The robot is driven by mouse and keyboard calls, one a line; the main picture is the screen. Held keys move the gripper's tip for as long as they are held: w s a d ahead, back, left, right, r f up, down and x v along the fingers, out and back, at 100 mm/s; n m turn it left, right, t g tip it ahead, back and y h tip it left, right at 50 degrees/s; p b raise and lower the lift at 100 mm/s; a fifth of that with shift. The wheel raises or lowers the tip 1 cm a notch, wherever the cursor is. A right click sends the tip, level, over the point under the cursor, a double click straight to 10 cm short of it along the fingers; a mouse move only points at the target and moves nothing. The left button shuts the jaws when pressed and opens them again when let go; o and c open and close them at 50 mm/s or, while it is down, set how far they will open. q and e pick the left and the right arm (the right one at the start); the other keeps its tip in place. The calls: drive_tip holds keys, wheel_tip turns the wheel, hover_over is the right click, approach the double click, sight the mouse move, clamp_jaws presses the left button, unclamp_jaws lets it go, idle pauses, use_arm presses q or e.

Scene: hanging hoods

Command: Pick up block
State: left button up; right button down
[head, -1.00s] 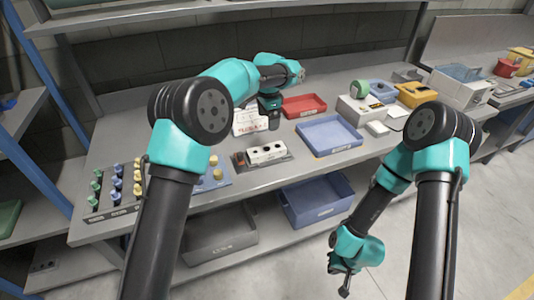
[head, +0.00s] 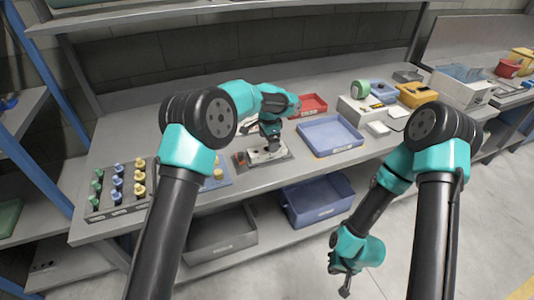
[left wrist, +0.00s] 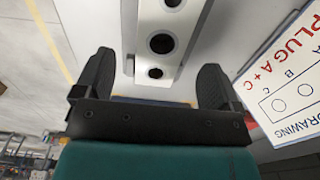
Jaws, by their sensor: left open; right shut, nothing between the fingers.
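The white block (head: 256,157) with dark round holes sits on a grey base plate on the bench, partly hidden by my left gripper. My left gripper (head: 272,143) points down just above it in the head view. In the left wrist view, the block (left wrist: 178,22) runs between and beyond the fingers of my open left gripper (left wrist: 155,80), with a row of holes facing the camera. I cannot tell whether the fingers touch it. My right gripper (head: 345,283) is shut and empty, hanging low over the floor in front of the bench.
A white card (left wrist: 290,85) with red lettering lies beside the block. A blue tray (head: 330,135) and a red tray (head: 312,103) stand to the right and behind. A rack of coloured plugs (head: 118,185) is at the left. Blue and grey bins sit on the shelf below.

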sight(267, 149)
use_arm(q)
drive_tip(key=shift+a+f, duration=0.15)
drive_tip(key=shift+f, duration=1.15)
drive_tip(key=shift+a+f, duration=0.15)
drive_tip(key=shift+f, duration=1.15)
drive_tip(key=c, duration=1.4)
drive_tip(key=shift+r, duration=0.1)
drive_tip(key=shift+r, duration=0.1)
wheel_tip(267, 149, up, 10)
drive_tip(key=shift+f, duration=0.1)
